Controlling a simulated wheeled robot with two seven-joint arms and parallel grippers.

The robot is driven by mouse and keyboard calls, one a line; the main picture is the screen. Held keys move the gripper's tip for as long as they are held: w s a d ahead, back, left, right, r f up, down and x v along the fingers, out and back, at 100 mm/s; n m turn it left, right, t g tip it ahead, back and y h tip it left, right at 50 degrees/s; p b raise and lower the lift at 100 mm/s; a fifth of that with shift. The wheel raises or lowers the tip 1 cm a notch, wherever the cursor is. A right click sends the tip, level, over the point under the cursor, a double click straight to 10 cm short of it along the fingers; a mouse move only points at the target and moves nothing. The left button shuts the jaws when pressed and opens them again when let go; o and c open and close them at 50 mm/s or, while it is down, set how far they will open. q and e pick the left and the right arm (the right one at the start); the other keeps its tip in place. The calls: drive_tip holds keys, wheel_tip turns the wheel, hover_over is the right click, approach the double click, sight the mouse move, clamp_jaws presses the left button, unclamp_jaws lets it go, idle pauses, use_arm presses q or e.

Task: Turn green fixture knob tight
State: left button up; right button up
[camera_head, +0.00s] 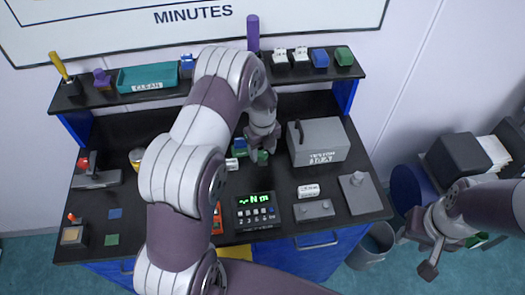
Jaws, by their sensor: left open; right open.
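A green fixture (262,157) sits on the black bench top left of the grey box, partly hidden by my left gripper. A small pale cylinder (232,164) is at its left, and I cannot make out which part is the knob. My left gripper (262,146) is open, pointing down right at the green fixture; whether it touches is too small to tell. My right gripper (430,262) is open and empty, off the bench at the lower right.
A grey lidded box (318,142) stands right of the fixture. A torque display with keypad (258,211) lies in front. A shelf (110,97) with small items runs along the back. A grey bin (371,247) stands on the floor at right. My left arm hides the bench's middle left.

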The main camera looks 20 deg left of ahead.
use_arm(q)
drive_tip(key=n, duration=1.1)
drive_tip(key=c, duration=0.9)
drive_tip(key=m, duration=0.4)
drive_tip(key=shift+m, duration=0.3)
drive_tip(key=m, duration=0.4)
drive_tip(key=shift+m, duration=0.3)
